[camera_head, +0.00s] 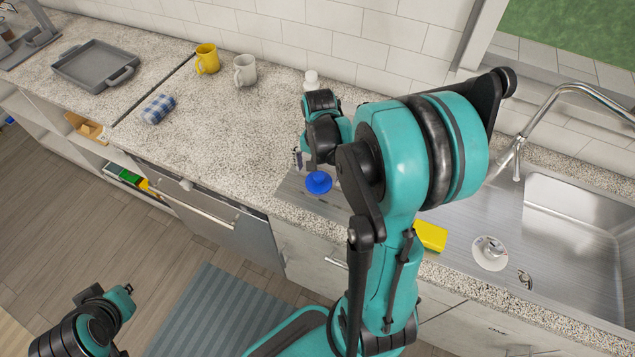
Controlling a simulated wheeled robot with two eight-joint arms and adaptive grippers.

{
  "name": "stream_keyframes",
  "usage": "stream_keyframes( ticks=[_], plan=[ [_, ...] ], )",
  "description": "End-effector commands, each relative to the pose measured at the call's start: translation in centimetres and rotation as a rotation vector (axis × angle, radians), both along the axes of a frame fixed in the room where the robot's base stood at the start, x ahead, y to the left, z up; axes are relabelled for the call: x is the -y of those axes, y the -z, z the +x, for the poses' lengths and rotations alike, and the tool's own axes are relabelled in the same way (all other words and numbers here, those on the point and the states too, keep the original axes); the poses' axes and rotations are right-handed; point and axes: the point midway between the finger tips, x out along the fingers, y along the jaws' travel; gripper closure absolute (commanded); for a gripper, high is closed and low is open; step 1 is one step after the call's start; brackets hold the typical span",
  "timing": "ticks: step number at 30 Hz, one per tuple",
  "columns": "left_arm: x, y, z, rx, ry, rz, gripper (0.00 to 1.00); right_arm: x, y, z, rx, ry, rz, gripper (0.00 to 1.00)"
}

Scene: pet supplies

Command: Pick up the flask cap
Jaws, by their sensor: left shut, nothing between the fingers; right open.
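A small round blue piece (318,183), possibly the flask cap, sits near the front of the counter, on the edge of the sink's drainboard. My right gripper (306,160) is open just behind and above it; I cannot tell whether they touch. A white bottle-like top (311,80) shows behind my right gripper, its lower part hidden; it may be the flask. My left gripper (120,295) is shut and empty, low over the floor at the lower left, far from the counter.
A yellow mug (207,59) and a grey mug (245,70) stand by the wall. A checked cloth roll (158,109) and a grey tray (95,65) lie left. A yellow sponge (430,236) lies by the sink (570,215). The middle counter is clear.

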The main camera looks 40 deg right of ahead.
Motion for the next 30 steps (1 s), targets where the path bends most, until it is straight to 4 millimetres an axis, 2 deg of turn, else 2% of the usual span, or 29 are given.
stream_keyframes(
  ticks=[1, 3, 11, 12, 17, 18, 30],
  plan=[
    [0.0, 0.54, 0.0, 0.0, 0.0, 0.0, 1.0, 0.0, 1.02, 0.05, 0.0, 0.0, 0.0, 0.07],
    [0.0, 0.75, 0.0, 0.0, 0.0, 0.0, 1.0, -0.01, 1.65, 0.07, 0.0, -0.001, 0.0, 0.07],
    [0.0, 0.69, 0.01, 0.0, 0.0, 0.0, 1.0, -0.05, 1.9, 0.04, 0.001, -0.001, 0.0, 0.07],
    [0.0, 0.69, 0.01, 0.0, 0.0, 0.0, 1.0, -0.05, 1.89, 0.04, 0.001, -0.001, 0.0, 0.1],
    [0.0, 0.69, 0.01, 0.0, 0.0, 0.0, 1.0, -0.05, 1.88, 0.04, 0.001, -0.001, 0.0, 0.52],
    [0.0, 0.69, 0.01, 0.0, 0.0, 0.0, 1.0, -0.05, 1.89, 0.04, 0.001, -0.001, 0.0, 0.55],
    [0.0, 0.75, 0.01, 0.0, 0.0, 0.0, 1.0, -0.11, 2.0, -0.03, 0.0, -0.001, 0.001, 0.58]
  ],
)
